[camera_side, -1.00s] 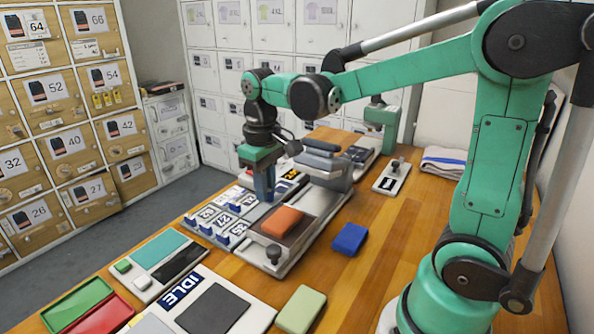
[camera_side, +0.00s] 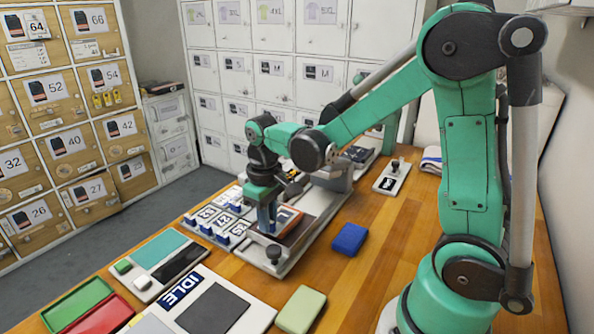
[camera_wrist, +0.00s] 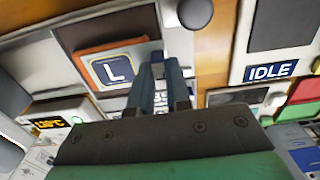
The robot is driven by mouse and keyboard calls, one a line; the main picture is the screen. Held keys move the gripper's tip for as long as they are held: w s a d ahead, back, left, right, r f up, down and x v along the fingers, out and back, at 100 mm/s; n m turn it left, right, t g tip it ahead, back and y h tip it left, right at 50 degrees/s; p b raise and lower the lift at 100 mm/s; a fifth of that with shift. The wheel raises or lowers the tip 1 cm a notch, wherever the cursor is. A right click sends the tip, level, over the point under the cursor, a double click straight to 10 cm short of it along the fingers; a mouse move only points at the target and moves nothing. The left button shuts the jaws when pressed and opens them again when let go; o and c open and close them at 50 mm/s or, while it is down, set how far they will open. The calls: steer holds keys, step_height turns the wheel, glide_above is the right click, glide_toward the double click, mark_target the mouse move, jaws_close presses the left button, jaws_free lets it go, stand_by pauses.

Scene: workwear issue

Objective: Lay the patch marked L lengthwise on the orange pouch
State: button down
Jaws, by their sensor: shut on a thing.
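The patch marked L (camera_wrist: 117,71) is a navy square with a white border and a white L. In the wrist view it overlaps the orange pouch (camera_wrist: 108,46), whose far and left edges show around it. The fingers also show in the wrist view (camera_wrist: 163,72), at the right of the patch. The pouch lies on the grey press bed (camera_side: 262,239). I cannot tell whether the patch touches the pouch or hangs just above it.
A blue block (camera_side: 349,239) lies on the wood right of the press. The IDLE panel (camera_side: 180,290) and a pale green block (camera_side: 301,309) are in front.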

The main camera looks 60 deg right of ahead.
steer(key=c, duration=0.8)
jaws_free()
steer(key=shift+c, duration=0.2)
step_height(320, 180, up, 12)
steer(key=s+a+f+t, duration=0.4)
steer(key=t, duration=0.3)
steer(key=shift+s+a+f, duration=0.15)
steer(key=shift+s+f, duration=0.15)
steer(key=shift+f, duration=0.05)
